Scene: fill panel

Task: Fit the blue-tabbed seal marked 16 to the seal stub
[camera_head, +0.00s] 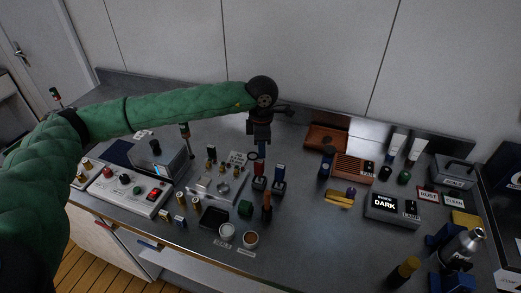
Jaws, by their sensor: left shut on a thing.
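My left gripper (261,142) hangs from the green-sleeved arm above the middle of the bench, pointing down. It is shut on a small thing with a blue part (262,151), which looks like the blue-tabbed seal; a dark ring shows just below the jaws. The number 16 cannot be read. The fill panel (203,193), a grey plate with brass fittings and a round knob, lies left of and below the gripper. I cannot tell which fitting is the seal stub. My right gripper is not in view.
Red-topped and blue-topped holders (279,180) stand close below the gripper. A white switch box (126,192) is at the left, a brown slatted box (353,168) to the right. A DARK display box (392,208) and a metal bottle (466,244) stand further right.

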